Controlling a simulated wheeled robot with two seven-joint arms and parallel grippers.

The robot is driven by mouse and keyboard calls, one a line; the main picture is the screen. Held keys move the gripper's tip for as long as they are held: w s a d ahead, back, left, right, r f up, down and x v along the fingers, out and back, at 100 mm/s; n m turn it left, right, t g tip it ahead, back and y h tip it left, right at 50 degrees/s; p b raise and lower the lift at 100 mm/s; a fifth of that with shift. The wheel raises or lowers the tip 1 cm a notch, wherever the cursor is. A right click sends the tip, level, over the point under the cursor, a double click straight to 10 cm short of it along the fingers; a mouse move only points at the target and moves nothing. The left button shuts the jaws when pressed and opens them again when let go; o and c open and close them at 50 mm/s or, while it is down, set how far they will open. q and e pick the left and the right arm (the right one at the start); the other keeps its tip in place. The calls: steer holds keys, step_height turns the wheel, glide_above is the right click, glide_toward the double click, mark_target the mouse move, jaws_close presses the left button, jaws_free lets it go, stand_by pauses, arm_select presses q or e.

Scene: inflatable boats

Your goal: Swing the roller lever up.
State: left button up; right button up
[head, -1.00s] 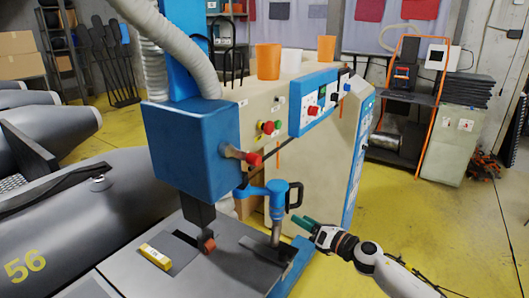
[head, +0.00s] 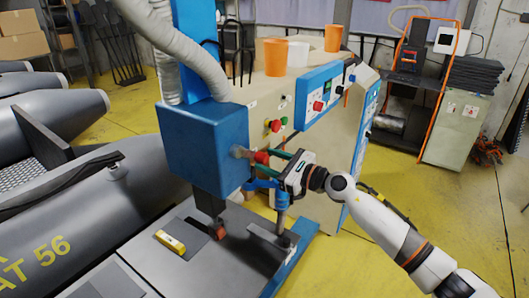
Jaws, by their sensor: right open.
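The roller lever (head: 241,152) is a short metal bar with a red knob (head: 262,157). It sticks out from the right side of the blue machine head (head: 200,150) and points right, slightly downward. My right gripper (head: 268,163) is open, with its green fingers at the red knob, one above and one below it. I cannot tell whether the fingers touch the knob. A small roller (head: 220,232) hangs below the head over the grey worktable (head: 190,270). My left gripper is out of view.
A blue bracket with a metal post (head: 281,220) stands just under my right gripper. A beige control cabinet (head: 330,150) with buttons is behind. A yellow block (head: 170,242) lies on the worktable. A grey inflatable boat (head: 80,220) lies at the left.

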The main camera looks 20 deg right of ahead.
steer(key=shift+x, duration=1.05)
steer(key=shift+f, duration=0.1)
jaws_close()
steer(key=shift+d, duration=0.1)
